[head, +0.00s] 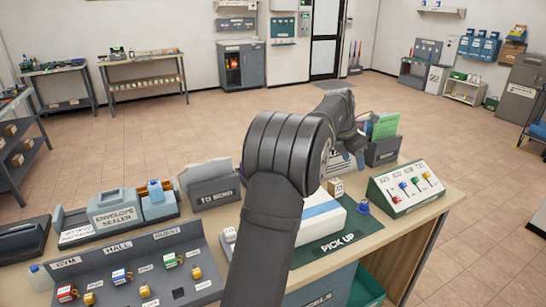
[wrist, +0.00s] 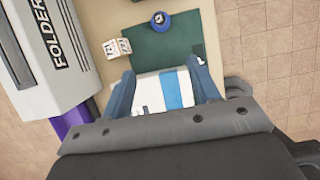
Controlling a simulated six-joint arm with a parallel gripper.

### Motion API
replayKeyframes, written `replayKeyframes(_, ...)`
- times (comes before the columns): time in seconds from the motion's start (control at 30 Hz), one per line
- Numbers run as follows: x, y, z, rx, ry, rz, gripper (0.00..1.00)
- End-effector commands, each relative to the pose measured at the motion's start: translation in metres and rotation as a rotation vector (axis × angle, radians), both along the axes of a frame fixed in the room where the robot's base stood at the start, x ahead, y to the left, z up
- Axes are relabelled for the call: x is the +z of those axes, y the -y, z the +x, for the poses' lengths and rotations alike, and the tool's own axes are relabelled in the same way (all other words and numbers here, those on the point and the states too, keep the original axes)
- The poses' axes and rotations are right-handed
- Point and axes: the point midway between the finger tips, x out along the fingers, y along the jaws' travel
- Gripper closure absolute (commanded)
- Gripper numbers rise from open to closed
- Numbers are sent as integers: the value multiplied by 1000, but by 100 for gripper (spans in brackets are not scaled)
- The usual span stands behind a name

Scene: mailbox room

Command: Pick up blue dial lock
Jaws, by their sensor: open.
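The blue dial lock (head: 363,207) is a small round piece on the green PICK UP mat (head: 345,238), near the mat's right side in the head view. In the wrist view the lock (wrist: 160,19) shows near the top, with a dark round face, on the green mat (wrist: 165,45). My gripper (wrist: 163,80) is open and empty, its two blue fingers spread above the counter. The lock lies beyond the fingertips, apart from them. In the head view my gripper (head: 352,155) is partly hidden by my arm.
A white box with a blue stripe (head: 320,216) lies on the mat; it shows between my fingers in the wrist view (wrist: 148,90). A small printed box (head: 336,187) stands beside the mat. A grey folder holder (head: 384,152) and a sloped switch panel (head: 408,188) are nearby.

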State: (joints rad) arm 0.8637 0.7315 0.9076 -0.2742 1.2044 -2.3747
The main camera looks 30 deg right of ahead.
Motion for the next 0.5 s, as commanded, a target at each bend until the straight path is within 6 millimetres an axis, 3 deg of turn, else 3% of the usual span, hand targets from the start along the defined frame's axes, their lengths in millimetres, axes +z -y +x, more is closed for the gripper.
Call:
replayKeyframes(0.23,-6,3,0,-1,-2,0,44)
replayKeyframes(0.4,-48,25,-2,-1,-3,-14,44)
replayKeyframes(0.5,-61,31,-1,0,-1,-20,44)
